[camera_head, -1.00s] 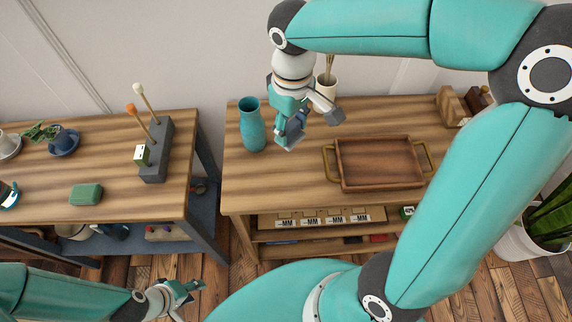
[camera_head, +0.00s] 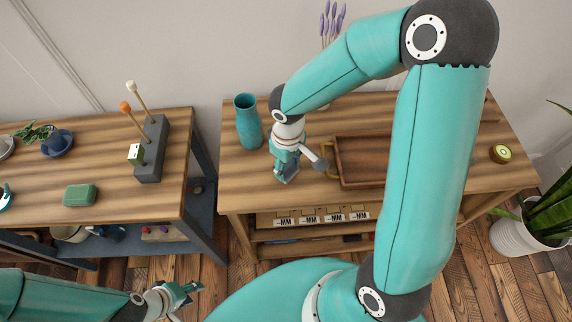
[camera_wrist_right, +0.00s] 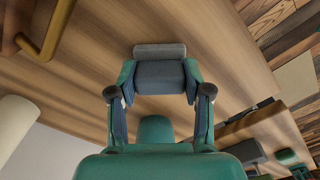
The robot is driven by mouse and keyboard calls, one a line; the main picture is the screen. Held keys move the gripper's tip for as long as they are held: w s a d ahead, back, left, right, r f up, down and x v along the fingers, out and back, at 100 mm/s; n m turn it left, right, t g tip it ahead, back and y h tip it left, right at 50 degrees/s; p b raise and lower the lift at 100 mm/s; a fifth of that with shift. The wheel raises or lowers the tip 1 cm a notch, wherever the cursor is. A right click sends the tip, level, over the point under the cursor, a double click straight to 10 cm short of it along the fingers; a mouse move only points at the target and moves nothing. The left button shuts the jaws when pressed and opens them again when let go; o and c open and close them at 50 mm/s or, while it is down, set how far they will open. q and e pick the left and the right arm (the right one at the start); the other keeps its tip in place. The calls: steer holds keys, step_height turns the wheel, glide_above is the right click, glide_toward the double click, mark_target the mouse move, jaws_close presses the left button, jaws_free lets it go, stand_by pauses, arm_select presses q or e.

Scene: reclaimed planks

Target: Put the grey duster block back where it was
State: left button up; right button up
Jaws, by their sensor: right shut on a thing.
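The grey duster block (camera_wrist_right: 160,76) is between the fingers of my right gripper (camera_wrist_right: 160,95), which is shut on it. A paler grey strip runs along its far side. In the head view my right gripper (camera_head: 287,172) is over the right bench (camera_head: 245,185), in front of the teal vase (camera_head: 249,122) and left of the brown tray (camera_head: 343,172). I cannot tell whether the block touches the bench top. My left gripper (camera_head: 180,294) is low at the bottom left, over the floor and away from the benches; its jaw opening is unclear.
The left bench holds a green box (camera_head: 80,195), a dark rack (camera_head: 153,150) with two sticks, and a potted plant (camera_head: 57,142). A gap separates the benches. A round green-faced item (camera_head: 501,153) sits at the right. My right arm hides part of the tray.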

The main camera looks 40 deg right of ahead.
steer(key=shift+f, duration=0.15)
steer(key=o, duration=1.1)
steer(key=shift+r, duration=0.2)
steer(key=shift+w+r, duration=0.1)
steer(key=shift+r, duration=0.2)
step_height(320, 180, up, 11)
steer(key=p, duration=0.1)
steer(key=shift+r, duration=0.15)
